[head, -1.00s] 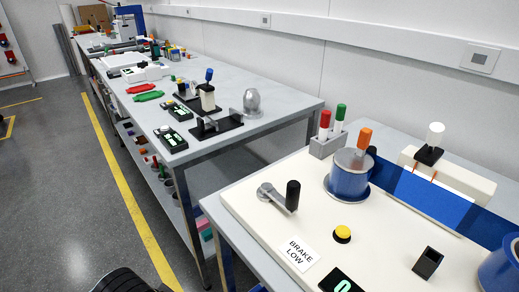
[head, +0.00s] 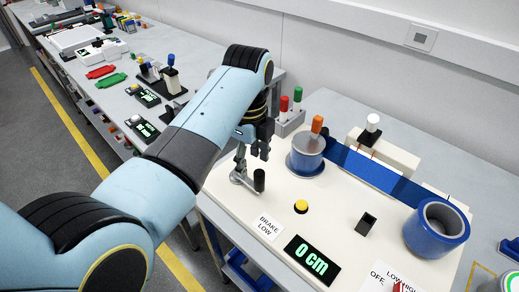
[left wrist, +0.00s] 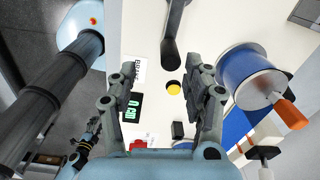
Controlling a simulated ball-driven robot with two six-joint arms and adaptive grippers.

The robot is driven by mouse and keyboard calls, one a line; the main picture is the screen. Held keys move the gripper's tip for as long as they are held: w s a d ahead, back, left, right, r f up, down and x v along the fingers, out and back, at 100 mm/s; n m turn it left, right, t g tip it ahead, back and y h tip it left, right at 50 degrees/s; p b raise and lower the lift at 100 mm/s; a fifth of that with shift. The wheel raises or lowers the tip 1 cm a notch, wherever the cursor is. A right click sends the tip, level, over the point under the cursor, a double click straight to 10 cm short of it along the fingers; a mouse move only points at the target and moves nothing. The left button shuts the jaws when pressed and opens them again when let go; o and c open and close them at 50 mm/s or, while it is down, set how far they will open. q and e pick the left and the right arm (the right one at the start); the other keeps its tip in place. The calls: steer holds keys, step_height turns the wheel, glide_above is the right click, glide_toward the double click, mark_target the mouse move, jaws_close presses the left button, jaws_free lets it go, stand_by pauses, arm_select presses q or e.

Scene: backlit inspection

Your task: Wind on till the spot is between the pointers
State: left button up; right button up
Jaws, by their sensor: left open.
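The winding crank (head: 240,180) with its upright black handle (head: 259,180) lies on the cream panel; it also shows in the left wrist view (left wrist: 171,45). My left gripper (head: 252,152) is open and empty, just above and behind the crank handle. In the left wrist view its fingers (left wrist: 162,75) are spread. Blue tape (head: 370,170) runs from the orange-handled reel (head: 306,152) to the right reel (head: 437,229). Thin orange pointers (head: 374,152) stand by the white block. I see no spot on the tape. The display (head: 312,262) reads 0 cm. A dark jointed part, perhaps my right gripper, is low left in the wrist view.
Red and green markers stand in a grey holder (head: 289,122) behind the gripper. A white-knobbed block (head: 386,150) stands behind the tape.

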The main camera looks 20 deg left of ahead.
mark_target(259, 172)
arm_select(q)
steer(key=shift+w+d+r+m, duration=0.15)
steer(key=shift+w+d+m, duration=0.55)
steer(key=shift+m, duration=0.2)
step_height(259, 172, down, 6)
steer(key=shift+r, duration=0.1)
step_height(259, 172, down, 3)
steer(key=shift+f+b, duration=0.1)
steer(key=shift+b, duration=1.05)
steer(key=shift+r, duration=0.3)
steer(key=c, duration=1)
arm_select(e)
steer(key=shift+s+d+f, duration=0.1)
steer(key=shift+d+f, duration=0.2)
steer(key=shift+f, duration=0.55)
steer(key=shift+a, duration=0.1)
